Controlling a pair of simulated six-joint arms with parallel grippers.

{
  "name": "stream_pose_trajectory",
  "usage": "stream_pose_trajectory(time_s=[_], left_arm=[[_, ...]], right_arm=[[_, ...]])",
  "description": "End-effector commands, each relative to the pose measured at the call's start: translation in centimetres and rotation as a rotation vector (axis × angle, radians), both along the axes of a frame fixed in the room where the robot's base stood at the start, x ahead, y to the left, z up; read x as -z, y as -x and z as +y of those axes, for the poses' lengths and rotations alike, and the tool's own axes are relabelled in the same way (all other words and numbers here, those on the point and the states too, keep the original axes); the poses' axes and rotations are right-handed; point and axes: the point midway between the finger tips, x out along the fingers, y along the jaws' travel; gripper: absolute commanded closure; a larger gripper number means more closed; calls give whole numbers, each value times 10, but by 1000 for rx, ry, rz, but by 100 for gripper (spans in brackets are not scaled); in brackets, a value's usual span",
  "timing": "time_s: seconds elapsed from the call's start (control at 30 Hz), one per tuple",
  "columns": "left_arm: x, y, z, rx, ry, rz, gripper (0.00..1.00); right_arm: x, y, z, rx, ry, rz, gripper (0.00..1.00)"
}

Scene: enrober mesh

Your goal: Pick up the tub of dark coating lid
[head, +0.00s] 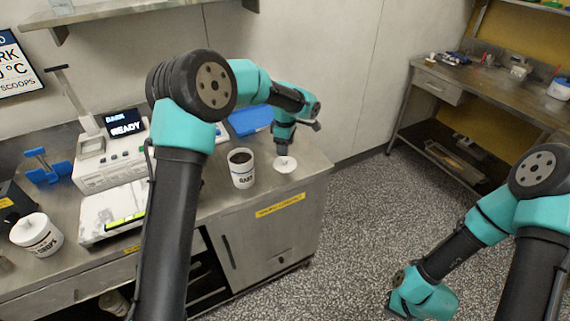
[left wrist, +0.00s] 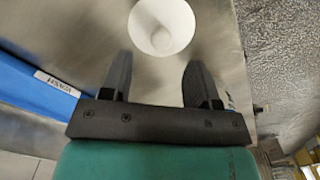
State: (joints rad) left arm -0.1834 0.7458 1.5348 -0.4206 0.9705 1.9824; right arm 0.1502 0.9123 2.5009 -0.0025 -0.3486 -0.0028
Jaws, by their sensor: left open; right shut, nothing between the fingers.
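The lid (head: 285,164) of the dark coating tub is a white disc with a small knob, lying flat on the steel counter near its right end. It also shows in the left wrist view (left wrist: 160,28), just beyond the fingertips. The open white tub (head: 243,178) with dark contents stands upright left of the lid. My left gripper (head: 283,147) points down above the lid; in the left wrist view the gripper (left wrist: 160,60) is open, its fingers apart with nothing between them. My right arm hangs low at the right; its fingers are out of view.
A closed white tub (head: 37,238) stands at the counter's left. A machine with a lit display (head: 124,122) and a blue tray (head: 250,120) are behind. The counter (head: 310,162) is clear right of the lid, up to its edge. A side bench (head: 490,92) stands far right.

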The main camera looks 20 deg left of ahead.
Motion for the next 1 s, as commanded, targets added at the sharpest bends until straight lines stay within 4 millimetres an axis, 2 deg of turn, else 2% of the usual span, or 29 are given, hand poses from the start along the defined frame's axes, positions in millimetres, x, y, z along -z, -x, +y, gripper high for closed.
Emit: stream_pose_trajectory(time_s=[0.23,0.6,1.0], left_arm=[[6,1,0,0,-1,2,45],[49,2,0,1,0,-1,45],[51,2,0,1,0,-2,45]], right_arm=[[0,0,0,0,0,0,100],[0,0,0,0,0,0,100],[0,0,0,0,0,0,100]])
